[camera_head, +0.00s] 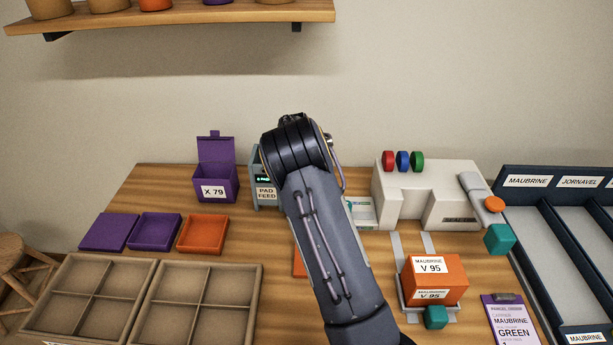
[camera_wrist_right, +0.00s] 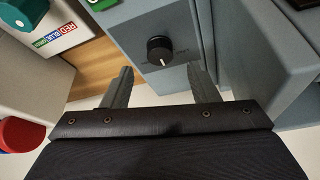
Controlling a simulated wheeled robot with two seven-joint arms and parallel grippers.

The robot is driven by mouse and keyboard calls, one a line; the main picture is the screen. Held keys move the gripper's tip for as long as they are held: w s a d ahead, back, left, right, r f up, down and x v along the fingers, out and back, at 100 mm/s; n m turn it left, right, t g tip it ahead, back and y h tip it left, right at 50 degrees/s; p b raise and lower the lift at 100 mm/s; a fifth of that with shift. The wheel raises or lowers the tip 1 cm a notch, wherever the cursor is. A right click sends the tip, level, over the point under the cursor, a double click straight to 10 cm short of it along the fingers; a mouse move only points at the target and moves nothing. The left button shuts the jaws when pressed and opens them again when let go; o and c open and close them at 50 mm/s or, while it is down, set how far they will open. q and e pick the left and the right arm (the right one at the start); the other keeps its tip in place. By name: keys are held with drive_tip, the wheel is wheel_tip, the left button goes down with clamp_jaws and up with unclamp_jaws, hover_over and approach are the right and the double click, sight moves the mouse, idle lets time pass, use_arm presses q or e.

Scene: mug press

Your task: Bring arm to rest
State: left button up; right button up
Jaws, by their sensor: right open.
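My right arm (camera_head: 325,235) reaches up from the bottom of the head view over the middle of the table, in front of the pad feed unit and the white press. It hides its own gripper there. In the right wrist view my right gripper (camera_wrist_right: 162,82) is open, with nothing between its fingers. A black dial (camera_wrist_right: 160,49) with a white pointer, on a blue-grey housing (camera_wrist_right: 188,18), shows just beyond and between the fingertips. I cannot tell whether a finger touches the housing. My left gripper is in neither view.
The pad feed unit (camera_head: 265,181) and white press (camera_head: 402,186) stand behind my arm. An orange box (camera_head: 435,278) labelled V 95 sits right of it. A purple box (camera_head: 217,184), small trays and divided crates (camera_head: 197,306) lie left. Dark sorting lanes (camera_head: 550,245) stand right.

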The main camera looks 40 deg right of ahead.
drive_tip(key=v, duration=0.2)
drive_tip(key=shift+a+r, duration=0.1)
drive_tip(key=shift+r, duration=0.2)
idle(0.3)
